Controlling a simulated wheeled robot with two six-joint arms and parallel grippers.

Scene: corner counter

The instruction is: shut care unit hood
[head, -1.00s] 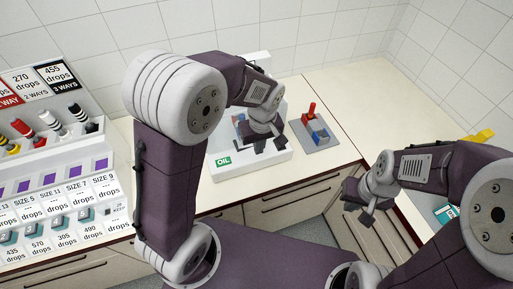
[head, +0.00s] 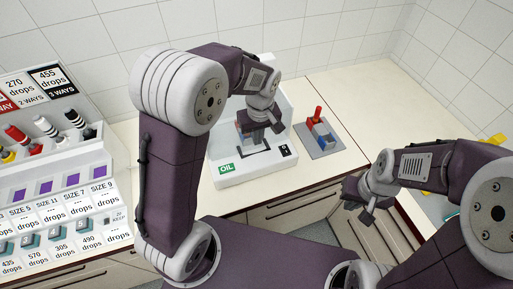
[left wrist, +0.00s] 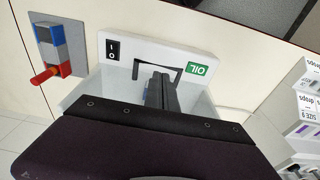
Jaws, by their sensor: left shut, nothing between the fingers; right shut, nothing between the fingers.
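The care unit (head: 226,181) is a white box with a green OIL label on the counter, also seen in the left wrist view (left wrist: 140,48). Its pale hood (head: 284,72) stands raised at the back, partly hidden by my left arm. A black bracket-shaped bar (head: 268,152) shows at the unit's front. My left gripper (head: 257,142) is shut and empty, over the unit's interior just behind that bar; its dark fingers also show in the left wrist view (left wrist: 160,92). Contact cannot be told. My right gripper (head: 357,210) is shut and empty, away from the unit, in front of the right-hand cabinets.
A grey plate (head: 328,151) with a red-and-blue fixture stands right of the unit. A rack of pens and size labels (head: 50,190) fills the left counter. The right counter (head: 375,95) is largely clear. A black-and-white switch (left wrist: 113,49) sits on the unit's front.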

